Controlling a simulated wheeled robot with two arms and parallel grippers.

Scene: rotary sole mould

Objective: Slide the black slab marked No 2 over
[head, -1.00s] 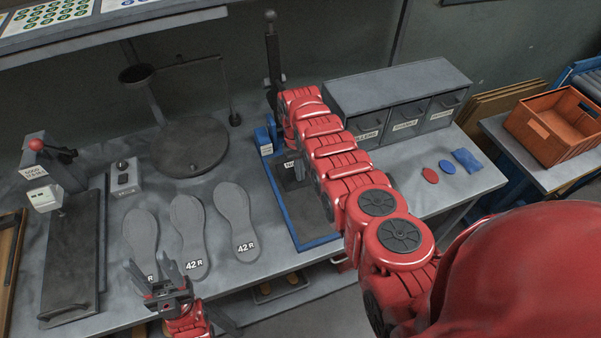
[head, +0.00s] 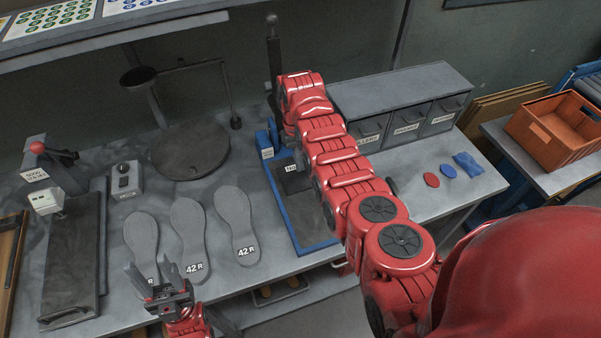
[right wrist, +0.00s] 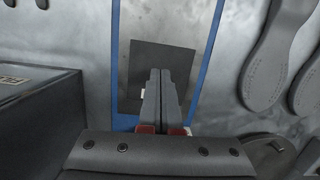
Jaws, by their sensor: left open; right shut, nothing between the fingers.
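The black slab (head: 292,181) with a white label at its far edge lies in a blue-edged tray (head: 318,246) on the bench, partly hidden by my right arm in the head view. In the right wrist view the slab (right wrist: 184,58) is a dark square on the tray's grey floor. My right gripper (right wrist: 162,72) is shut and empty, its fingertips over the slab; whether they touch it I cannot tell. The arm hides these fingers in the head view. My left gripper (head: 162,288) is open and empty near the bench's front edge, by the grey soles.
Several grey soles (head: 188,228) lie left of the tray. Small blue blocks (head: 265,142) stand at the tray's far end. A drawer cabinet (head: 405,100) stands right of my right arm. A round dark platform (head: 190,152) stands at the back left.

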